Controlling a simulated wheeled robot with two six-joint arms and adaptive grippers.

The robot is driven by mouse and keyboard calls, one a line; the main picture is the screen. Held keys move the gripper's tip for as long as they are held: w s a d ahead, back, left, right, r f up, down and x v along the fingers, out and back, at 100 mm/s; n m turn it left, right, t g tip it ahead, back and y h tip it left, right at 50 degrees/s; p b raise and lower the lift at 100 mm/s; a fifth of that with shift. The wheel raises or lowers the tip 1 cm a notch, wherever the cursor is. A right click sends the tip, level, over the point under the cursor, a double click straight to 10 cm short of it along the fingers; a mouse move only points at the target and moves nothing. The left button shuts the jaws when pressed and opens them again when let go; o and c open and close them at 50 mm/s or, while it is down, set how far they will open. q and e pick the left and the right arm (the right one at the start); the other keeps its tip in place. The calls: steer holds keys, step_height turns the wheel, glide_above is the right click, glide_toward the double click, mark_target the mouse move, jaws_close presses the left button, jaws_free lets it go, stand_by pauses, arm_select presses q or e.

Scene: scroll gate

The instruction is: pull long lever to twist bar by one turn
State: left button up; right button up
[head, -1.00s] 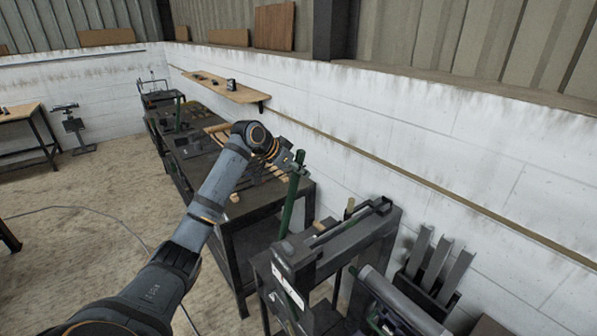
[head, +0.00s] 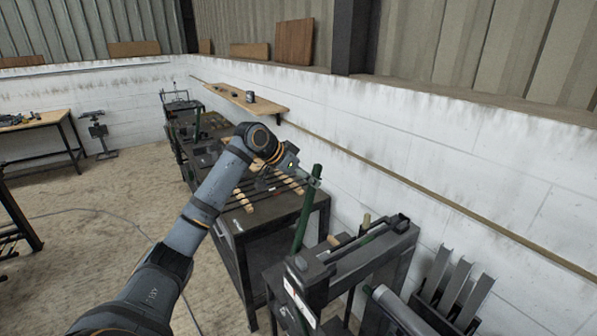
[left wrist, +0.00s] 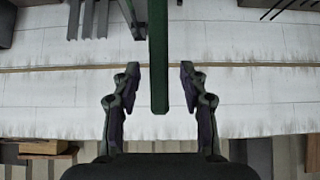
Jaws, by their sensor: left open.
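The long green lever (head: 306,208) stands nearly upright at the front left of a dark metal bending machine (head: 345,262). My left gripper (head: 314,176) is at the lever's upper end in the head view. In the left wrist view the green lever (left wrist: 158,60) lies between the two fingers of my left gripper (left wrist: 160,88). The fingers are spread, with a gap on each side of the lever, and I see no contact. No bar to be twisted can be made out clearly. My right gripper is out of view.
A dark workbench (head: 262,215) with wooden-handled tools stands behind the machine. A rack of grey metal strips (head: 455,290) is at the right by the white wall (head: 430,160). A wooden shelf (head: 240,98) sticks out from the wall. The floor (head: 100,215) at left is mostly open.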

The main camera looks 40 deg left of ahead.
arm_select(q)
steer(key=v, duration=0.7)
steer(key=shift+s+f, duration=0.1)
